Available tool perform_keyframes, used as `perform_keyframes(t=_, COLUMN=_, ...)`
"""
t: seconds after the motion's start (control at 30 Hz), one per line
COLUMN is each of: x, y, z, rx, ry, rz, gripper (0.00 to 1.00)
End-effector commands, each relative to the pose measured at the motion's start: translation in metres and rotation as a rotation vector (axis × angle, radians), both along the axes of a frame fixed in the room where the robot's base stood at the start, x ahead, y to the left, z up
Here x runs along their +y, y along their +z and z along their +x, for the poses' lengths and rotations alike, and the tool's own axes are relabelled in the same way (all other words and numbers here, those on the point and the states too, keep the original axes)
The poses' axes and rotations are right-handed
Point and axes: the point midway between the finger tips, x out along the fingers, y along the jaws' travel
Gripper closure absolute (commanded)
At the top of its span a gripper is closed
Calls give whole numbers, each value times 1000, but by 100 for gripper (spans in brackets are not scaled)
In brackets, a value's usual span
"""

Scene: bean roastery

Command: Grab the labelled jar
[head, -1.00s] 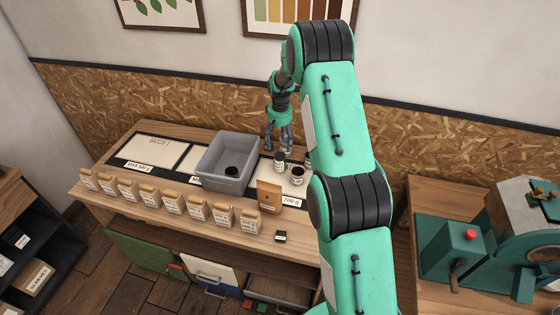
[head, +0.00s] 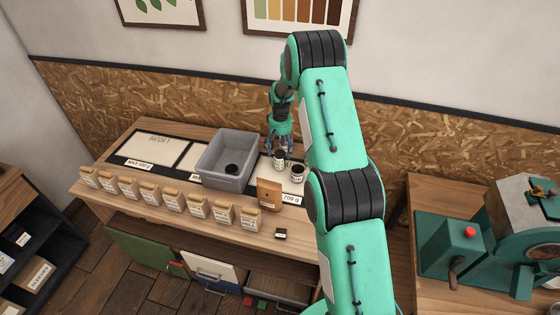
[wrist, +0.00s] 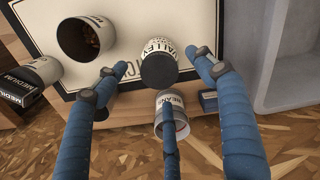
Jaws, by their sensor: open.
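In the wrist view a white labelled jar (wrist: 158,62) reading "VALLEY", with a dark round end facing me, lies between my blue fingers. In the head view the jar (head: 279,161) stands on the bench right of the grey bin, just beneath my gripper (head: 278,148). My gripper (wrist: 155,68) has its fingers spread around the jar, with gaps on the left and right. The middle finger lies in front of another labelled jar (wrist: 182,122) and partly hides it. An open jar with brown contents (wrist: 85,38) is at the left.
The grey bin (head: 212,178) holds a dark round thing. A brown bag (head: 268,194) and an open jar (head: 298,173) are close by. Several small bags (head: 172,199) line the front edge.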

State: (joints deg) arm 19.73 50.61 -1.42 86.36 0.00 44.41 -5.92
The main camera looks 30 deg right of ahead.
Motion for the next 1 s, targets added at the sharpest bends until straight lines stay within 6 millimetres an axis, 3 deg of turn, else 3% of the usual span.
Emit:
perform_keyframes(t=0.2, x=0, y=-26, z=0, rx=1, ry=0, rz=0, gripper=30)
perform_keyframes(t=0.73, x=1, y=-33, z=-1, rx=2, ry=0, rz=0, gripper=30)
perform_keyframes(t=1.0, x=4, y=-55, z=-4, rx=3, ry=0, rz=1, gripper=30)
